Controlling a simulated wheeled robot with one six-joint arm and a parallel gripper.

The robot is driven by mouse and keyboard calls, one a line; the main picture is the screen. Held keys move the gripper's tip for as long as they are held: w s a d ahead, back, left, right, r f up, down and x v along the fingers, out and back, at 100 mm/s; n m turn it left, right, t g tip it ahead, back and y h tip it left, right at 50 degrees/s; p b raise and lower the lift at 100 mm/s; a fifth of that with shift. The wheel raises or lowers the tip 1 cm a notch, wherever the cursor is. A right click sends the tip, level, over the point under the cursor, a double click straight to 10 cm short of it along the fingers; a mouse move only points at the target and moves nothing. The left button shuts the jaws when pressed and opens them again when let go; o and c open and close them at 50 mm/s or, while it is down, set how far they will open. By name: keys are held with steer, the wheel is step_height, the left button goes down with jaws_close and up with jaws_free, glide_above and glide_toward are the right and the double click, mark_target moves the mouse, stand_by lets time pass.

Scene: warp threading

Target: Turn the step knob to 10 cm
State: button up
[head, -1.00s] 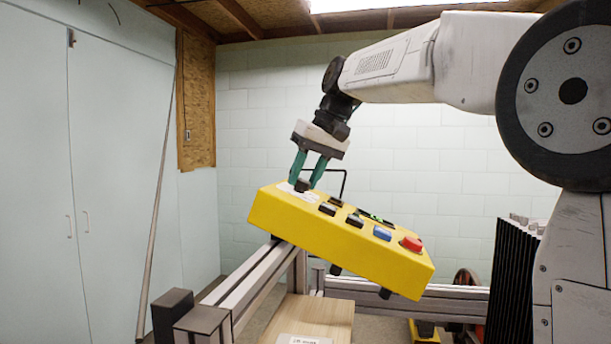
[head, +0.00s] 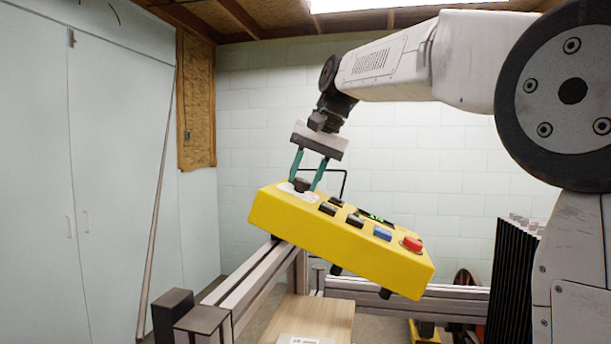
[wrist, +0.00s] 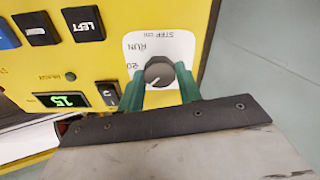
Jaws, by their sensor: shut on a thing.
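The step knob (wrist: 160,72) is a small dark round knob on a white label patch marked STEP cm, RUN and 20. It sits near the left end of the sloping yellow control box (head: 330,245). A pale pointer mark on the knob points to the lower left in the wrist view. My gripper (wrist: 160,85) has its green fingers on either side of the knob, shut on it. In the head view the knob shows as a dark stub (head: 302,185) between the fingertips (head: 305,188). Other numbers around the knob are hidden or unreadable.
A green lit display (wrist: 65,100) sits on the box; I cannot read its digits surely. Black buttons, a blue button (head: 382,233) and a red button (head: 411,243) lie along the box. A black wire handle (head: 343,182) rises behind. Metal rails (head: 240,285) run below.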

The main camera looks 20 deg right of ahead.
stand_by(0.3)
steer(key=o, duration=1)
steer(key=shift+r, duration=0.15)
steer(key=v, duration=0.7)
steer(key=shift+s+r, duration=0.15)
steer(key=shift+r, duration=0.15)
steer(key=s+f+n+h, duration=0.1)
steer(key=s+f, duration=1)
steer(key=s+f+n+g+h, duration=0.1)
steer(key=s+f+n, duration=0.1)
steer(key=s+f, duration=0.8)
steer(key=s+f+n+h, duration=0.1)
steer(key=s+f, duration=1)
steer(key=f, duration=0.1)
steer(key=shift+s+d+f+n+g, duration=0.15)
steer(key=shift+s+d+n+g, duration=0.15)
steer(key=shift+d+g, duration=0.1)
